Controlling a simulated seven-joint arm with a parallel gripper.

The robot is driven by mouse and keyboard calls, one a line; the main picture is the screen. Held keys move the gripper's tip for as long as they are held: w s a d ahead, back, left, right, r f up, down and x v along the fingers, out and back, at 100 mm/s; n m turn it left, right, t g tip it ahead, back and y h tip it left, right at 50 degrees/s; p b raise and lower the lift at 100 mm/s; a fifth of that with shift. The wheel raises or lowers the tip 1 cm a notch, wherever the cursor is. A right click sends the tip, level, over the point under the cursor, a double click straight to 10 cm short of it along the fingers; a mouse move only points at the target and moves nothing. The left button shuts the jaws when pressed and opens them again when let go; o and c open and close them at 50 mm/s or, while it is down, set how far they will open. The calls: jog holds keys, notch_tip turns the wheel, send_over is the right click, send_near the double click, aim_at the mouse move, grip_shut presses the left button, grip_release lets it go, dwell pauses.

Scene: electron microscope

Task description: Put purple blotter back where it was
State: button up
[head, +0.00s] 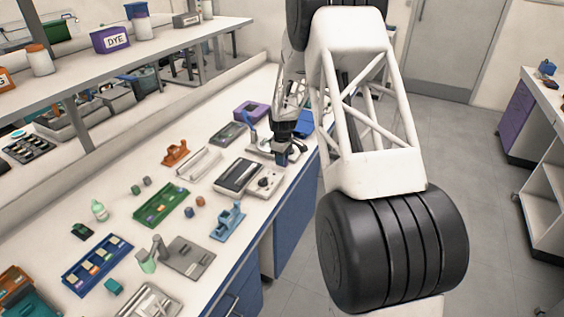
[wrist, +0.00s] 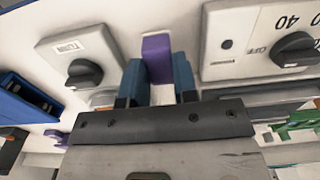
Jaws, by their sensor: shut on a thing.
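The purple blotter (wrist: 155,48) shows in the wrist view as a purple block between the two blue fingers. My gripper (wrist: 160,72) is shut on it, and the block's far end sticks out past the fingertips. In the head view my gripper (head: 283,153) points down over the back right part of the bench, beyond the grey device with a dark top. I cannot make out the blotter in the head view.
In the wrist view, a knobbed device (wrist: 80,62) stands left of the fingers and a dial device (wrist: 262,42) stands right. A blue holder (wrist: 25,100) is at the left edge. In the head view, a purple tray (head: 251,111) and a grey device (head: 238,176) are near my gripper.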

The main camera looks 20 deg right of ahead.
jog(key=shift+f, duration=0.9)
jog(key=shift+f, duration=0.15)
jog(key=o, duration=0.7)
notch_tip(320, 180, up, 12)
jog(key=shift+r, duration=0.15)
dwell(0.6)
